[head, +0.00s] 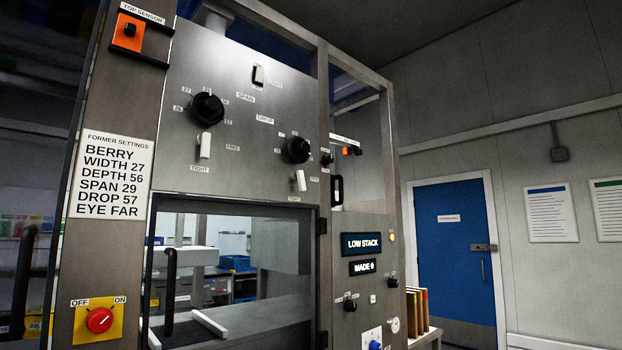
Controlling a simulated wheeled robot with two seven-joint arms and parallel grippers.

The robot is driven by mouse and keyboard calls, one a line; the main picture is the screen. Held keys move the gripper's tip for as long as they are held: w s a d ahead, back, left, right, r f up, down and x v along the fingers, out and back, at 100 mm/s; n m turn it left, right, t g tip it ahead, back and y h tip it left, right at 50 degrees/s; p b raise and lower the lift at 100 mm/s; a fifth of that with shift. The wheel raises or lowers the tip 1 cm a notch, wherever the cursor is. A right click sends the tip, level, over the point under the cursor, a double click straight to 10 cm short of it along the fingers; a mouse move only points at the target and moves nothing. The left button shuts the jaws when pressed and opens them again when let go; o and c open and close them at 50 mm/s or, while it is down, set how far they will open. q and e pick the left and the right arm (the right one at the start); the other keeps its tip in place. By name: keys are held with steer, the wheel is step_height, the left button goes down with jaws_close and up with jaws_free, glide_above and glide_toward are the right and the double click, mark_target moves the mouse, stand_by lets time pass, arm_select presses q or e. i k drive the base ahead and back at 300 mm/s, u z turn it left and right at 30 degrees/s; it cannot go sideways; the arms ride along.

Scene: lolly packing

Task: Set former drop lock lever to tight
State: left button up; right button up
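The drop lock lever (300,181) is a small white lever below the black drop knob (296,150) on the grey machine panel. It hangs close to upright, its lower end near the label below it (294,198), which seems to read TIGHT. A small label to its right (314,179) seems to read FREE. The lever's exact setting is hard to tell at this size. The span lock lever (205,145), also white, points down towards its own TIGHT label under the span knob (208,109). Neither of my grippers is in view.
The settings card (114,176) reads drop 57 and span 29. Below the panel is a window opening with a black handle (170,290). A red power switch (99,319) is at lower left. Displays read LOW STACK (361,245) and MADE 0 (362,267). A blue door (454,250) is behind.

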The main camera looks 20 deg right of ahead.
mark_target(299, 175)
steer(key=u, duration=0.8)
steer(key=i, duration=0.7)
steer(key=z, duration=0.6)
